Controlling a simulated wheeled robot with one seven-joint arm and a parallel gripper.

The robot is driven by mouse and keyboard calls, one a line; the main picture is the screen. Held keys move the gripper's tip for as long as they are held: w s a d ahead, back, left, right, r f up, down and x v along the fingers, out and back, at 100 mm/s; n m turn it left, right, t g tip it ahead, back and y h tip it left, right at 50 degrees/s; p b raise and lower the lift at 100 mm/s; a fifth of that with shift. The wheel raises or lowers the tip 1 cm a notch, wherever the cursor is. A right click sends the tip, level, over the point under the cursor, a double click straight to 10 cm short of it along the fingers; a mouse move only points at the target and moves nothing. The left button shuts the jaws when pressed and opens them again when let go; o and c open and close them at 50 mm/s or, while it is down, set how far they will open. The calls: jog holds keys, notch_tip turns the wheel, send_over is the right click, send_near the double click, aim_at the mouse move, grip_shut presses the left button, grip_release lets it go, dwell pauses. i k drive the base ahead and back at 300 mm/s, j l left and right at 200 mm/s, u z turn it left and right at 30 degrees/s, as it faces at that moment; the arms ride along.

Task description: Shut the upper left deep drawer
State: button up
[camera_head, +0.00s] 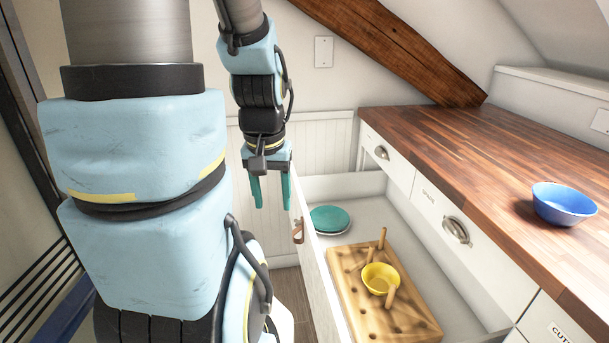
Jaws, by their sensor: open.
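A deep white drawer (316,277) stands pulled out from the cabinet, below the shallow top drawers. Its front panel faces left and carries a brown strap handle (298,231). Inside are a stack of teal and white plates (330,219) and a wooden pegboard (350,290) with several pegs and a yellow bowl (381,278) on it. My gripper (271,192) is open and empty, with its teal fingers pointing down, near the far end of the drawer front and above the handle in the picture. I cannot tell whether it touches the panel.
A wooden worktop (470,150) runs along the right, with a blue bowl (564,203) on it. Top drawers with metal cup pulls (457,231) are shut below it. A sloping beam (400,45) crosses the back wall. A strip of floor (292,290) shows left of the drawer.

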aim_at(436, 299)
jog(key=u, duration=1.3)
jog(key=k+l+u, duration=0.25)
jog(key=k+u, duration=0.15)
jog(key=k, duration=0.1)
